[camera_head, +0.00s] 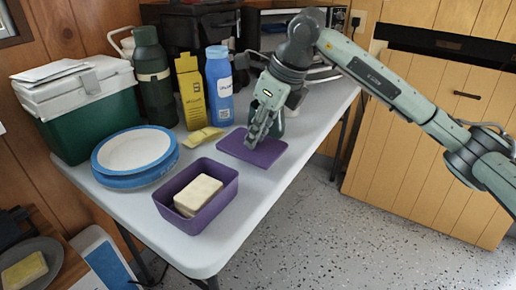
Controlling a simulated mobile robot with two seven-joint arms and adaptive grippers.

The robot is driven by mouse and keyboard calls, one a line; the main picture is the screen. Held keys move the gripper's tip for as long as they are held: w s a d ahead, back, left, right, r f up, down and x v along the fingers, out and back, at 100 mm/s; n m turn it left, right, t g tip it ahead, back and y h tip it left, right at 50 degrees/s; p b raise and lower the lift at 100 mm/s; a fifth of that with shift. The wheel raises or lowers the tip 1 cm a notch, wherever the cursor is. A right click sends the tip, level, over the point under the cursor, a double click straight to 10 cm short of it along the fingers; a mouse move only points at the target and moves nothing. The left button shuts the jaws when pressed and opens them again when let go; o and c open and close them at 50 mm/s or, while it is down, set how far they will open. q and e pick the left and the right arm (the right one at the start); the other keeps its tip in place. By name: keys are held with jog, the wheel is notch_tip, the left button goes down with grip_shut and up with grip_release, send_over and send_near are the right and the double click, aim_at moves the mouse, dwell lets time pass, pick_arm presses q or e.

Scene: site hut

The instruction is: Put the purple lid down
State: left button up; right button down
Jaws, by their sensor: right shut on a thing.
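The purple lid (236,147) is a flat, dark rectangle near the right edge of the white table, behind and to the right of the purple box. My right gripper (255,138) comes down from above and is shut on the lid. The gripper hides part of the lid's middle and far side. The lid looks level, at or just above the table top; I cannot tell whether it touches. The open purple box (184,217) stands at the table's near end with a pale yellow block (198,195) inside. My left gripper is not in view.
On the white table (245,205) are blue-rimmed plates (105,170), a green cooler (86,135), a dark green flask (152,80), a yellow carton (190,95), a blue bottle (219,90) and a yellow packet (203,137). Black appliances stand at the back. Bare table surrounds the box's right side.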

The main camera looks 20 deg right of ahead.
aim_at(260, 146)
jog(key=shift+w+d+f, duration=0.15)
jog(key=shift+f, duration=0.05)
notch_tip(260, 146, down, 4)
jog(key=shift+r, duration=0.1)
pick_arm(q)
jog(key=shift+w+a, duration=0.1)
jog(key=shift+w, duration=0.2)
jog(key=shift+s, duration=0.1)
pick_arm(e)
jog(key=shift+f, duration=0.2)
jog(key=c, duration=1.5)
grip_release()
jog(key=shift+r, duration=0.1)
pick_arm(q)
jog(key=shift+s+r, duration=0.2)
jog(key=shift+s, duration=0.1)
pick_arm(e)
jog(key=shift+o, duration=0.2)
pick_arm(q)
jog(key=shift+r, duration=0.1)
